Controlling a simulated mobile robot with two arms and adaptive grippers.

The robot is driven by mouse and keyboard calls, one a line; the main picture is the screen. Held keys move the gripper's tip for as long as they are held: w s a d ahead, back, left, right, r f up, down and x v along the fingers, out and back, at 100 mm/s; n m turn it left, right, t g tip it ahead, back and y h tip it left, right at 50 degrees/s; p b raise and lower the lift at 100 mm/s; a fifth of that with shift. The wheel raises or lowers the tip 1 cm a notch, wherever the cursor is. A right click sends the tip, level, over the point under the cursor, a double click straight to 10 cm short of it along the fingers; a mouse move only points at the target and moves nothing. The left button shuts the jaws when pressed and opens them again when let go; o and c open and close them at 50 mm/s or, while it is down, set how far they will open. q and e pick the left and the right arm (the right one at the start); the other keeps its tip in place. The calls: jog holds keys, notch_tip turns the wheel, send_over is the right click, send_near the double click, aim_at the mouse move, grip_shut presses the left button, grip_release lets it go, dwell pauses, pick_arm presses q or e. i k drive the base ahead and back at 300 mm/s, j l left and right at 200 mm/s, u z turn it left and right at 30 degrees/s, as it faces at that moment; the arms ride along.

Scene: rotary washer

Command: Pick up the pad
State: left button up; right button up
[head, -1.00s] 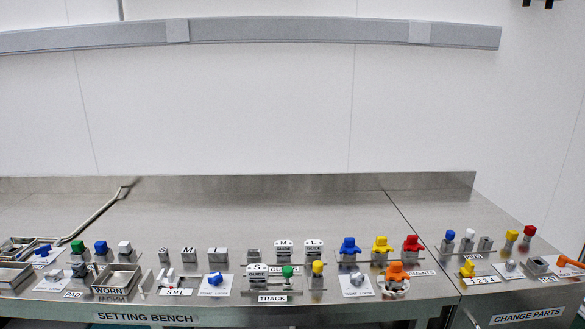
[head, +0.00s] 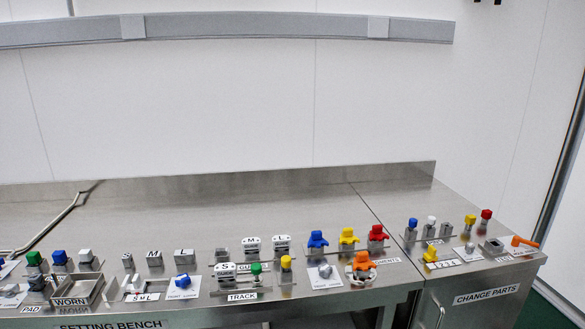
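The PAD label (head: 35,310) is on the bench at the lower left of the head view. Behind it stand small metal blocks with a green top (head: 34,258), a blue top (head: 59,257) and a white top (head: 85,255). A darker block (head: 38,284) sits in front of the green-topped one. I cannot tell which of these pieces is the pad. Neither of my grippers is in view.
A metal tray marked WORN (head: 98,290) stands right of the PAD label. Guide blocks, a TRACK fixture (head: 243,290) and coloured pieces line the bench's front. A CHANGE PARTS station (head: 487,296) is at the right. The bench's back strip (head: 220,205) is clear.

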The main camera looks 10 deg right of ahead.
aim_at(485, 214)
jog(key=z, duration=1.4)
